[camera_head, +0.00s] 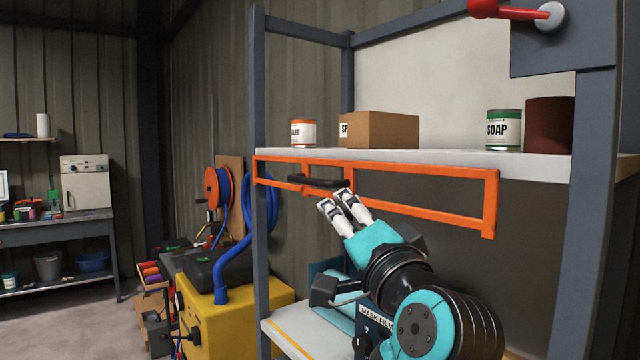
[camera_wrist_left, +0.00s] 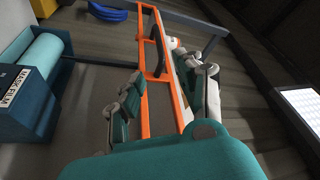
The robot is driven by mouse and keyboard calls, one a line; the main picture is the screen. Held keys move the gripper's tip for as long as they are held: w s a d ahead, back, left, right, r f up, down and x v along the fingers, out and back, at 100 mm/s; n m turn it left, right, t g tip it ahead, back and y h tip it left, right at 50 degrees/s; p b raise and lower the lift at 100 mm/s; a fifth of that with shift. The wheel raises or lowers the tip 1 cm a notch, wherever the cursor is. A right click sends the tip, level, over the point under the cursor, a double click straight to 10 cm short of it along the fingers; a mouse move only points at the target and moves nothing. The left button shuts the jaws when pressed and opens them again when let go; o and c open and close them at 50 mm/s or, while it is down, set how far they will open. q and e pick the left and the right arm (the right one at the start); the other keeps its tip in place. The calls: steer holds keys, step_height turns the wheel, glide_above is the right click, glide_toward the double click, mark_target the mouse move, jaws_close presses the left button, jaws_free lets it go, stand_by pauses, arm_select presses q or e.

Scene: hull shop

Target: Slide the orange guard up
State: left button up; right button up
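The orange guard (camera_head: 430,171) is a long rectangular frame across the rack's front, its top rail just below the shelf board. It runs up the middle of the left wrist view (camera_wrist_left: 145,100). A dark handle (camera_head: 325,182) sits on its left part and shows ahead of the fingers in the wrist view (camera_wrist_left: 155,52). My left gripper (camera_head: 335,200) is just below and in front of the handle, with its fingers pointing up at it. In the wrist view the fingers are spread apart with nothing between them. My right gripper is not in view.
The shelf (camera_head: 440,160) holds a sealer can (camera_head: 303,133), a cardboard box (camera_head: 380,130), a soap can (camera_head: 503,130) and a dark red container (camera_head: 549,125). Grey posts (camera_head: 259,90) flank the guard. A mask film box (camera_head: 373,323) stands on the lower shelf near my arm.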

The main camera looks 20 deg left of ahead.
arm_select(q)
steer(key=p, duration=0.2)
glide_toward(310, 181)
steer(key=p+x, duration=0.4)
steer(key=x, duration=0.6)
steer(key=shift+w+d+f, duration=0.1)
steer(key=shift+w, duration=0.15)
steer(key=shift+w+a, duration=0.25)
steer(key=shift+w, duration=0.1)
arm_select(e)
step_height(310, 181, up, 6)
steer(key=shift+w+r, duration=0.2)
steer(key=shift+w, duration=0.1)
arm_select(q)
jaws_close()
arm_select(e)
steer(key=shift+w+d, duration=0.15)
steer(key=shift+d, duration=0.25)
